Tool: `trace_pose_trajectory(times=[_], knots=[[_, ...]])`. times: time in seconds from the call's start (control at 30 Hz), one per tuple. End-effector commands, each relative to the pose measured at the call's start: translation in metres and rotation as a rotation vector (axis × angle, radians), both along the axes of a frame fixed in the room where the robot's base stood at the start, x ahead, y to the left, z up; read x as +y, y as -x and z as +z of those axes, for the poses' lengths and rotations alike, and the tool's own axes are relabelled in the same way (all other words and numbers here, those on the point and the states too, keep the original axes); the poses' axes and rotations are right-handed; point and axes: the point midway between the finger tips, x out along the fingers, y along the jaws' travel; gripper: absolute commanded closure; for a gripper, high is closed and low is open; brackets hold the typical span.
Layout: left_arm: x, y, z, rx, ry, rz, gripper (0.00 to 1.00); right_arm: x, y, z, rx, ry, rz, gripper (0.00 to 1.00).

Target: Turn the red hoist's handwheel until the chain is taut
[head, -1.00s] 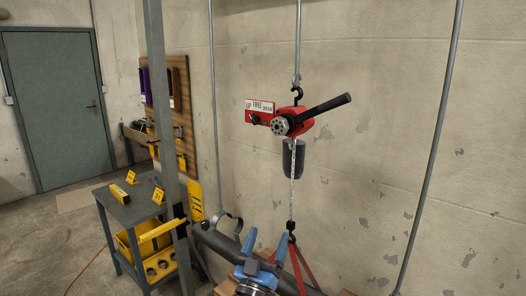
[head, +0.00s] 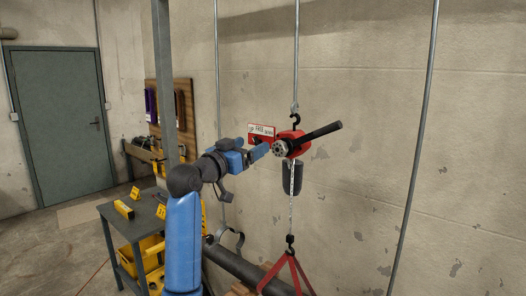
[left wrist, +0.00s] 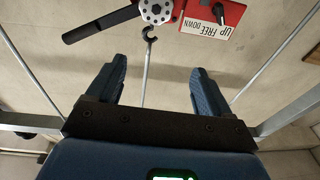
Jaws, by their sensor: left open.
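The red hoist (head: 299,136) hangs from a hook on a rod by the wall, its black lever pointing right. Its round grey handwheel (head: 281,149) faces me; it also shows at the top of the left wrist view (left wrist: 156,9). The load chain (head: 291,209) runs straight down to a hook (head: 290,240) holding red slings (head: 271,273); I cannot tell its tension. My left gripper (head: 263,151) is just left of the handwheel, below the selector plate (head: 262,129). In the left wrist view its fingers (left wrist: 158,70) are open, empty and apart from the handwheel. My right gripper is out of view.
A dark cylinder (head: 292,178) hangs under the hoist. A pipe (head: 240,266) runs below. A grey post (head: 165,80) and a cart (head: 142,222) with yellow items stand left. Vertical rods (head: 419,140) flank the hoist. The wall area to the right is clear.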

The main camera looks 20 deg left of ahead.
Motion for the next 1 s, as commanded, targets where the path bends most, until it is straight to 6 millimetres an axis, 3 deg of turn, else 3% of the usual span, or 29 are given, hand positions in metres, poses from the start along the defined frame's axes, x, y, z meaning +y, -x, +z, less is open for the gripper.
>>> trace_pose_trajectory(times=[0.13, 0.37, 0.8, 1.0], knots=[[-0.010, -0.001, -0.022, 0.094, -0.043, -0.049, 0.20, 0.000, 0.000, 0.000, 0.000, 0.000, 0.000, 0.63], [-0.016, -0.011, -0.029, 0.126, -0.070, -0.059, 0.20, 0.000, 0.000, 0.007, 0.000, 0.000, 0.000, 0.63], [-0.039, -0.073, -0.027, 0.124, -0.069, -0.058, 0.20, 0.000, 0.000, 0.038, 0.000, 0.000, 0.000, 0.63], [-0.046, -0.093, -0.027, 0.123, -0.070, -0.057, 0.20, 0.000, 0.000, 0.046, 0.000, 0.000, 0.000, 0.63]])
